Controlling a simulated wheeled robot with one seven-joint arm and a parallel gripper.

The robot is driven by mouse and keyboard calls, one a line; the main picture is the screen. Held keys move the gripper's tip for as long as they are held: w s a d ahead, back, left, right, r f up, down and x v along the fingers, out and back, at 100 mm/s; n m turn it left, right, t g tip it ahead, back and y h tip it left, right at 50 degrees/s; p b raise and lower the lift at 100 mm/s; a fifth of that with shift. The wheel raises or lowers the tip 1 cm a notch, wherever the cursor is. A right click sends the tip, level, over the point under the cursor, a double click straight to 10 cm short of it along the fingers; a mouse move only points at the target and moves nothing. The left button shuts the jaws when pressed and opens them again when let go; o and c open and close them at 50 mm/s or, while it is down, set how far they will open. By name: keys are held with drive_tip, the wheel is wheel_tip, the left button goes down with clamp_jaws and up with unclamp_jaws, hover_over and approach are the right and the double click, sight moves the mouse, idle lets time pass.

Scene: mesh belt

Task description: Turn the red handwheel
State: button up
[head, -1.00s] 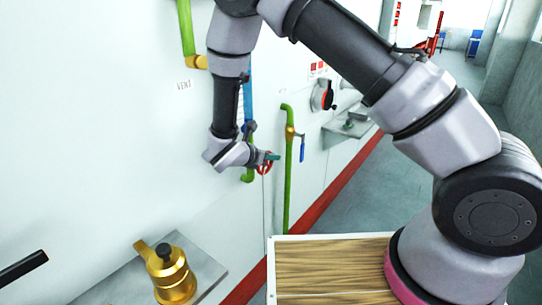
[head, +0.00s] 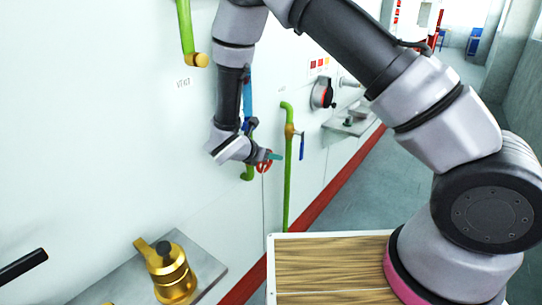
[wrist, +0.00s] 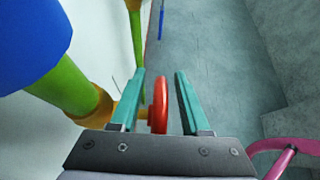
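The red handwheel (wrist: 160,104) is seen edge-on in the wrist view, on a brass fitting of a green pipe. My gripper (wrist: 160,92) is open, with one teal finger on each side of the wheel's rim. In the head view, a small part of the red handwheel (head: 264,167) shows beside my gripper (head: 275,157) at the wall. My wrist hides part of the wheel and pipe there.
A green pipe with a blue lever (head: 301,146) stands right of the wheel. A black-and-red rotary switch (head: 322,94) and small shelf (head: 350,124) are farther along the wall. A brass valve body (head: 172,274) sits on a grey shelf at lower left.

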drive_tip(key=shift+s+a+r, duration=0.15)
drive_tip(key=s+a, duration=0.7)
drive_tip(key=s, duration=0.3)
drive_tip(key=shift+a, duration=0.4)
drive_tip(key=shift+r, duration=0.15)
